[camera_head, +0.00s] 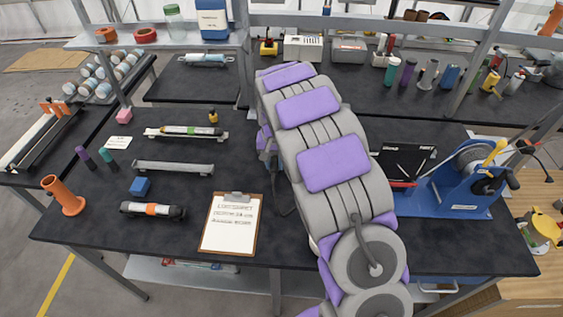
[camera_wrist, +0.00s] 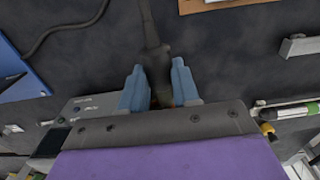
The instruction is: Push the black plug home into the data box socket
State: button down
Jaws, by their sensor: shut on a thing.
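My gripper (camera_wrist: 157,82) shows in the wrist view with its two blue-grey fingers closed around a black plug (camera_wrist: 155,60). A dark cable runs from the plug toward the top of that view. A grey box (camera_wrist: 88,104) with small print and a dark panel, likely the data box, lies just left of the fingers, partly covered by my gripper body. I cannot see its socket or tell whether the plug touches it. In the head view my grey and purple arm hides the gripper, the plug and this box.
A clipboard (camera_head: 232,222) lies on the dark bench near its front edge. A blue reel machine (camera_head: 440,195) stands to the right of my arm. Rails (camera_head: 172,168), a dark tube (camera_head: 152,210) and an orange holder (camera_head: 64,196) are on the left.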

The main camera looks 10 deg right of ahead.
jog(key=shift+a, duration=0.3)
jog(key=c, duration=1.9)
grip_release()
jog(key=d, duration=0.4)
jog(key=shift+w+a, duration=0.15)
jog(key=shift+a, duration=1.7)
grip_shut()
jog(key=shift+w+d+r+p, duration=0.1)
jog(key=shift+d+p, duration=0.3)
jog(key=shift+d, duration=0.45)
jog(key=shift+a, duration=1)
jog(key=shift+s+d, duration=0.25)
jog(key=shift+d, duration=0.85)
jog(key=shift+d, duration=0.15)
